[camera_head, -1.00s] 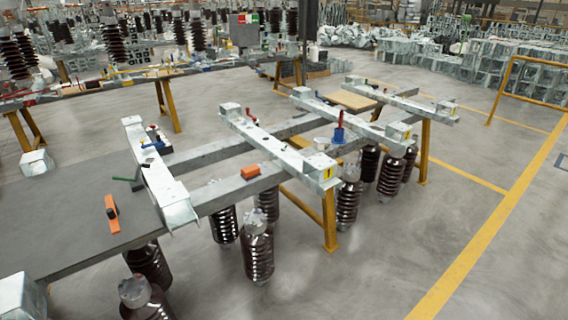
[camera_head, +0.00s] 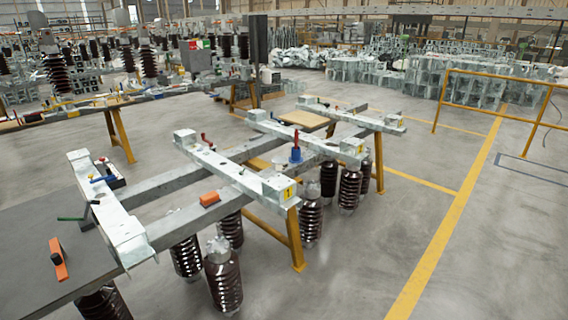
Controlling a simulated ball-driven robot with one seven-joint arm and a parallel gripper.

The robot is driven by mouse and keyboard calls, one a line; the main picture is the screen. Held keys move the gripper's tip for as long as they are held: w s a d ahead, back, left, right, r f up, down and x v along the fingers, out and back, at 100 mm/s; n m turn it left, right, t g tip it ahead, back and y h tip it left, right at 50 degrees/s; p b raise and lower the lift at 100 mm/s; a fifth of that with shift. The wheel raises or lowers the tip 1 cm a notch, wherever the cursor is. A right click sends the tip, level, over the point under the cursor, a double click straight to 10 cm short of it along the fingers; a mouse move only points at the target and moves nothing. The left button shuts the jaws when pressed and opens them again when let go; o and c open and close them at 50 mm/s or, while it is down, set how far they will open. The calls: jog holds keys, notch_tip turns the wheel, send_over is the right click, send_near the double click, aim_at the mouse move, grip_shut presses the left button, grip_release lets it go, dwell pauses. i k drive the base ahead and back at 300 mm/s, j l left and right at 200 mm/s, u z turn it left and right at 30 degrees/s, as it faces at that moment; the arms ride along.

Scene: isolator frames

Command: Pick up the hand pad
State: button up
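No thing here is plainly marked as the hand pad. An orange block with a black knob or handle (camera_head: 58,262) lies on the dark grey tabletop (camera_head: 30,225) at the lower left and may be it. A plain orange block (camera_head: 209,199) lies on a grey steel beam of the frame, left of the middle. My gripper is not in view, so its state and its place relative to these blocks are hidden.
Pale metal crossbeams (camera_head: 110,210) lie across the long beams on yellow legs (camera_head: 295,240). Brown ribbed insulators (camera_head: 223,278) stand beneath. A blue tool (camera_head: 296,153) stands on the frame. The floor (camera_head: 350,270) at right is clear, with yellow lines and a yellow rail (camera_head: 500,74).

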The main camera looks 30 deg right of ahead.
aim_at(212, 198)
jog(key=i+u, duration=0.1)
jog(key=i, duration=0.4)
jog(key=i+l+u, duration=0.1)
jog(key=i, duration=0.35)
jog(key=i+l+u, duration=0.1)
jog(key=i, duration=0.4)
jog(key=i+l+u, duration=0.1)
jog(key=i, duration=0.4)
jog(key=i+l+u, duration=0.15)
jog(key=i, duration=0.3)
jog(key=l, duration=0.1)
